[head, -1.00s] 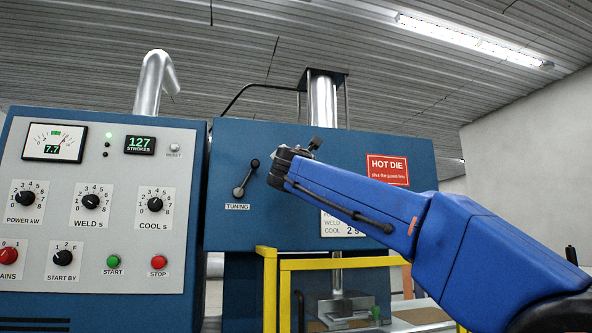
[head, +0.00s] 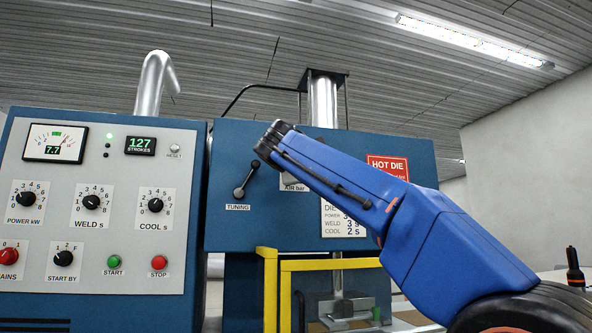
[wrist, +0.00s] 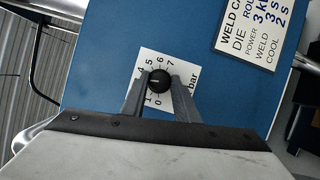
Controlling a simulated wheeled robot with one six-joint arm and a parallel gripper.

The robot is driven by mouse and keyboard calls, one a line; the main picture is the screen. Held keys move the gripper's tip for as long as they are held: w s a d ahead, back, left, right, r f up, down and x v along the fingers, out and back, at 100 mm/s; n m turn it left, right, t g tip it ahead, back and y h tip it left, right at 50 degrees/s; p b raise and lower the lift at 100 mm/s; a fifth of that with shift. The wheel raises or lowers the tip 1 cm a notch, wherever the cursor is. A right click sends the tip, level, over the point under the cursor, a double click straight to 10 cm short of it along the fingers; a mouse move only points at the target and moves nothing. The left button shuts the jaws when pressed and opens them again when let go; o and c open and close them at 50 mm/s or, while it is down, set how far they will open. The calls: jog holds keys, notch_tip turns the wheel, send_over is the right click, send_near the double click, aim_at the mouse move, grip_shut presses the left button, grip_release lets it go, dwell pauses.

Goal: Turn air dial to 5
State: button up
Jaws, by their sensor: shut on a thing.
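The air dial (wrist: 158,82) is a round black knob on a white scale plate (wrist: 153,62) marked 0 to 7 and "bar". In the wrist view my gripper (wrist: 157,84) has one finger on each side of the knob and is shut on it. The knob's pale pointer line faces left in that view, toward the part of the scale around 2 to 3, which the left finger partly hides.
The tuning lever (head: 246,180) is close to the left of my gripper. The weld card (head: 345,218) and red HOT DIE sign (head: 388,167) are to the right. The grey control panel (head: 105,215) stands at left. A yellow guard frame (head: 330,264) is below.

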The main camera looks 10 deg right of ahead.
jog(key=m+g+y, duration=0.1)
jog(key=m, duration=0.2)
jog(key=m+g+y, duration=0.1)
jog(key=m, duration=0.2)
jog(key=m+g+y, duration=0.1)
jog(key=m, duration=0.2)
jog(key=shift+d+r, duration=0.1)
jog(key=shift+r, duration=0.1)
jog(key=shift+m, duration=0.3)
dwell(0.3)
jog(key=o, duration=1.1)
jog(key=shift+c, duration=0.2)
jog(key=shift+r, duration=0.1)
jog(key=v, duration=1.7)
jog(key=shift+r, duration=0.15)
jog(key=shift+s, duration=0.15)
